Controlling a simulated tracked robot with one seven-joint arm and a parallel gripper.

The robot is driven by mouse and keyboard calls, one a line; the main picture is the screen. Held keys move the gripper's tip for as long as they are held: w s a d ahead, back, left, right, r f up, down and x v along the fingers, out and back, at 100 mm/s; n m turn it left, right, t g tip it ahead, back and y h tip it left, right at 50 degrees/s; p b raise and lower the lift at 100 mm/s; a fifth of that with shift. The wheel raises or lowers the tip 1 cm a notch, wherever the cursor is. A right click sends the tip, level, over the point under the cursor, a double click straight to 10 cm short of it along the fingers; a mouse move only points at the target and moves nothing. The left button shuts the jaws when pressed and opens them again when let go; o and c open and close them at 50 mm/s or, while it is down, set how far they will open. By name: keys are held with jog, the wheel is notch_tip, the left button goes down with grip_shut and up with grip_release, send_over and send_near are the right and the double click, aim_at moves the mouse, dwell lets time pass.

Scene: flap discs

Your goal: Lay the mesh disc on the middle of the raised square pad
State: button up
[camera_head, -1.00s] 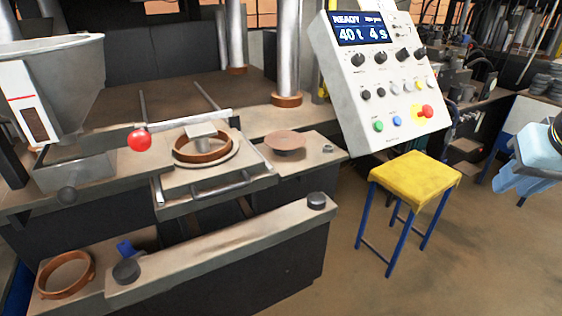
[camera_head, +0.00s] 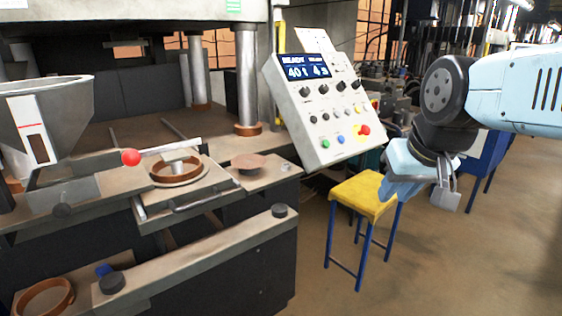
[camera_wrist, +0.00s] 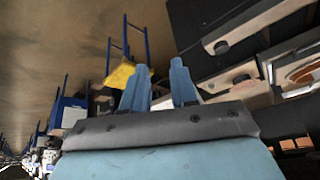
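The mesh disc (camera_head: 248,161) is a flat brownish round. It lies on the bare ledge right of the press's sliding plate in the head view; it also shows, small and dark, in the wrist view (camera_wrist: 240,79). The raised square pad (camera_head: 180,161) is pale grey and stands inside a brown ring on the plate. The ring's wall partly hides its base. My gripper (camera_wrist: 157,67) is open and empty, its two light-blue fingers apart. In the head view it hangs near the yellow stool, well right of the disc and pad.
The control panel (camera_head: 318,108) leans between the ledge and my arm. A yellow stool (camera_head: 366,196) stands below it. A red-knobbed lever (camera_head: 131,158) sits left of the pad beside a grey hopper (camera_head: 45,115). A loose brown ring (camera_head: 45,297) lies lower left.

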jog(key=w+a+f+g+y, duration=0.25)
jog(key=w+a+y, duration=0.25)
jog(key=w+a, duration=0.3)
jog(key=m+t+y, duration=0.4)
jog(key=m+y, duration=0.1)
jog(key=y, duration=0.3)
send_near(260, 163)
jog(key=shift+w+r+g+x, duration=0.1)
jog(key=shift+g+x, duration=0.05)
jog(key=shift+x, duration=0.45)
jog(key=shift+w+r+g+x, duration=0.1)
jog(key=shift+x, duration=2.95)
jog(key=shift+f, duration=0.1)
jog(key=c, duration=0.4)
grip_shut()
